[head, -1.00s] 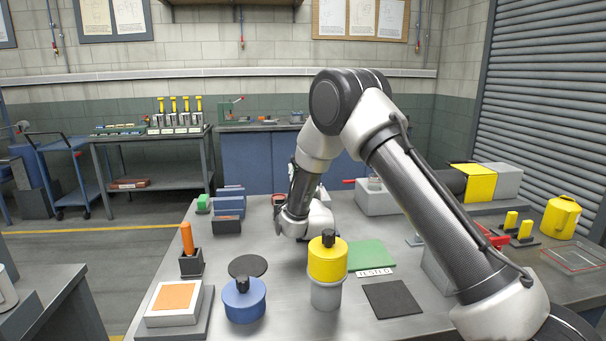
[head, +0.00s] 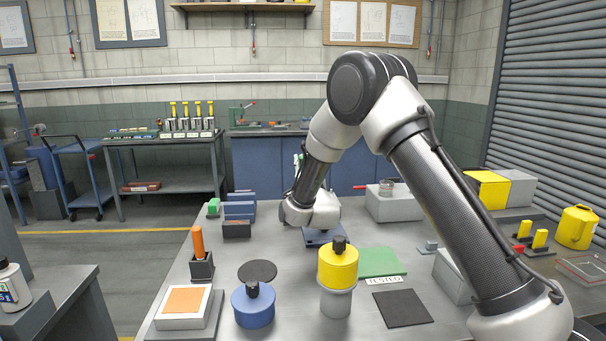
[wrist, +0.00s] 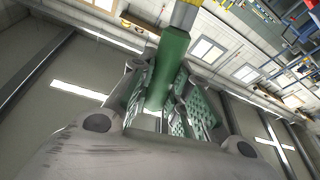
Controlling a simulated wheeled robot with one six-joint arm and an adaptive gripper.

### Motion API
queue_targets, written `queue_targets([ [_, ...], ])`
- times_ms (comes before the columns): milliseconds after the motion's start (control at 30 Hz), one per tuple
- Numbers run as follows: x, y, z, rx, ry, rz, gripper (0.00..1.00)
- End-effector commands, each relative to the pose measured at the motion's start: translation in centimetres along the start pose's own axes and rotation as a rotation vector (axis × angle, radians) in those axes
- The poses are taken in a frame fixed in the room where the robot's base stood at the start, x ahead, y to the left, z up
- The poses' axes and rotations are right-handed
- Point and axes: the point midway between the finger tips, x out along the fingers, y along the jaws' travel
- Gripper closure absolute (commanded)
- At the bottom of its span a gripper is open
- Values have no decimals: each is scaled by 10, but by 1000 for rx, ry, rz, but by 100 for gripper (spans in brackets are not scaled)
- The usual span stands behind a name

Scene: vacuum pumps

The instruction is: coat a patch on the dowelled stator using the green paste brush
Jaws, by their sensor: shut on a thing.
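In the wrist view my gripper (wrist: 160,105) is shut on a green handle (wrist: 170,62), with a pale metal and yellow part at its upper end. I take it for the green paste brush; its bristles are out of view. In the head view my arm hides most of the gripper, and only a bit of green and white (head: 299,160) shows above the wrist, over the far part of the bench. I cannot tell which item is the dowelled stator. A dark blue flat piece (head: 322,238) lies below my wrist, partly hidden.
A yellow-topped cylinder (head: 338,264), a blue round part (head: 253,308), an orange pad (head: 187,300) and an orange-handled tool (head: 198,241) stand in front. A green mat (head: 380,262) and a black mat (head: 403,307) lie right. A grey block (head: 394,206) stands behind.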

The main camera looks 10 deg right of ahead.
Motion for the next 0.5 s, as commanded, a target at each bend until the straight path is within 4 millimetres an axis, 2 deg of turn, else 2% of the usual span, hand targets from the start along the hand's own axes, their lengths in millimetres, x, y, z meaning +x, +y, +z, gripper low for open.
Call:
queue_targets([
  [100,2,2,-7,0,0,0,100],
  [500,3,2,-11,0,1,0,100],
])
